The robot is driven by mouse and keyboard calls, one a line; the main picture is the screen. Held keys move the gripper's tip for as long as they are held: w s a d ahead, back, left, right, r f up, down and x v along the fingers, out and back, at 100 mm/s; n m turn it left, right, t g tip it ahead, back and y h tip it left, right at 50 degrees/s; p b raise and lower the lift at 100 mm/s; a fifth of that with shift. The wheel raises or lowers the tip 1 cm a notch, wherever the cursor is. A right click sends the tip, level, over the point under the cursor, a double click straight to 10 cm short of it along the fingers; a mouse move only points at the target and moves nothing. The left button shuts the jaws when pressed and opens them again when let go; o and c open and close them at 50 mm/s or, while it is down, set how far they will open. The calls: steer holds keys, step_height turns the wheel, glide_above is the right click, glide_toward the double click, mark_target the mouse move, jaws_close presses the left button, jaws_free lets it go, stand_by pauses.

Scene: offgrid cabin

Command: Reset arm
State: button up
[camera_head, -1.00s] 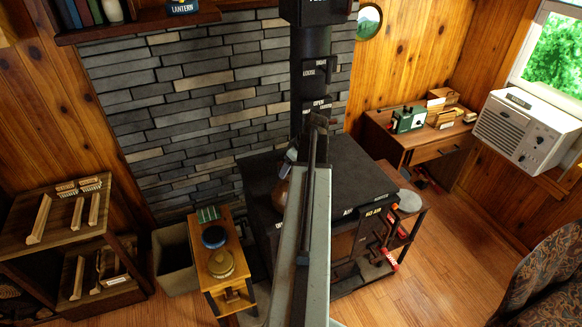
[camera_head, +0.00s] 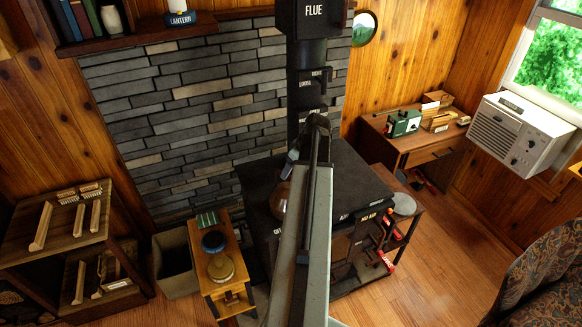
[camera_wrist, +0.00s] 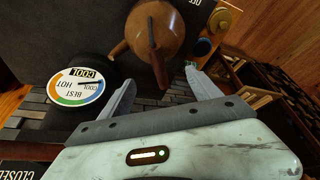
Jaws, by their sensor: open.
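My arm reaches up through the middle of the head view, in front of the black wood stove (camera_head: 345,170). My gripper (camera_wrist: 160,85) shows in the wrist view with its two grey fingers spread apart and nothing between them. A brown round kettle (camera_wrist: 152,30) stands just beyond the fingers; I cannot tell from the view how far off it is. In the head view the kettle (camera_head: 279,200) is partly hidden behind my arm. A round dial gauge (camera_wrist: 77,88) with coloured bands and COOL, BEST and HOT marks lies left of the fingers.
The flue pipe (camera_head: 307,85) rises behind my arm. A small wooden table (camera_head: 228,292) with round tins stands left of the stove, beside a bin (camera_head: 176,262). A wooden shelf (camera_head: 60,248) is far left. A desk (camera_head: 425,150) stands right.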

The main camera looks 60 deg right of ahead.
steer(key=shift+p+v, duration=0.75)
steer(key=shift+v, duration=0.25)
steer(key=shift+w, duration=0.1)
